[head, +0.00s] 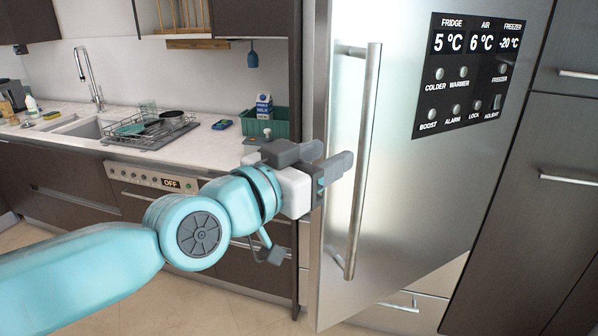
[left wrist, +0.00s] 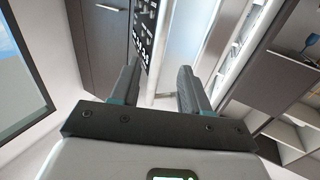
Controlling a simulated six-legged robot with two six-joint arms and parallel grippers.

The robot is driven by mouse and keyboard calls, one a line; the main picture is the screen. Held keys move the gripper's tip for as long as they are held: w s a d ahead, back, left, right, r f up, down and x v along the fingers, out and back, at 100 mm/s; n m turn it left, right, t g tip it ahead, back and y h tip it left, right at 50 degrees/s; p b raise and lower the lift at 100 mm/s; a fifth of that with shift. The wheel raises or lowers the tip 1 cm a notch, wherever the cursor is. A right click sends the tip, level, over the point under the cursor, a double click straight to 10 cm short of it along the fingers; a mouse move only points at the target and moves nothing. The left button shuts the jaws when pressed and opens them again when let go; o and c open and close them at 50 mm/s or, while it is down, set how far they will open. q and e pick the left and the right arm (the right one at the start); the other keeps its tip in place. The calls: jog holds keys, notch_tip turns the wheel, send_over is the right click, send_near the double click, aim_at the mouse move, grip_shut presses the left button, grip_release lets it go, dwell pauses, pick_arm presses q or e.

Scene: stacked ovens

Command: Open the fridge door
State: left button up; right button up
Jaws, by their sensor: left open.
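The fridge door (head: 420,190) is a brushed-steel panel on the right of the head view, with a long vertical bar handle (head: 362,160) near its left edge. It appears to stand ajar, its left edge out toward me. My left gripper (head: 330,163) is open, with its grey fingers just left of the handle, near the door's left edge. Nothing shows held between the fingers. In the left wrist view the open fingers (left wrist: 158,88) point toward the door, with pale vertical edges beyond them. I cannot tell whether a finger touches the door. My right gripper is out of view.
A black control panel (head: 470,70) is on the door's upper part. Dark cabinets (head: 560,150) stand to the right. At left, a counter (head: 200,150) holds a sink, a dish rack (head: 155,130) and a green crate (head: 265,123). Tiled floor lies below.

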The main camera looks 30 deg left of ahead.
pick_arm(q)
jog(key=v, duration=0.5)
jog(key=shift+s, duration=0.1)
jog(key=w+d+f+g+y, duration=0.1)
jog(key=w+f+g, duration=0.2)
jog(key=f, duration=0.8)
jog(key=w+f+n+g, duration=0.1)
jog(key=w+f+g, duration=0.15)
jog(key=f, duration=0.95)
jog(key=w+d+f+g+y, duration=0.1)
jog(key=w+f+g, duration=0.15)
jog(key=f, duration=0.85)
jog(key=s+d+f+n+g, duration=0.1)
jog(key=s+f+g, duration=0.3)
jog(key=f, duration=0.5)
jog(key=s+f+g, duration=0.1)
jog(key=s+f, duration=0.4)
jog(key=f, duration=0.5)
jog(key=s+d+f+n+g, duration=0.3)
jog(key=s+f, duration=0.6)
jog(key=s, duration=0.4)
jog(key=shift+d+n+g, duration=0.2)
jog(key=shift+n+g, duration=0.2)
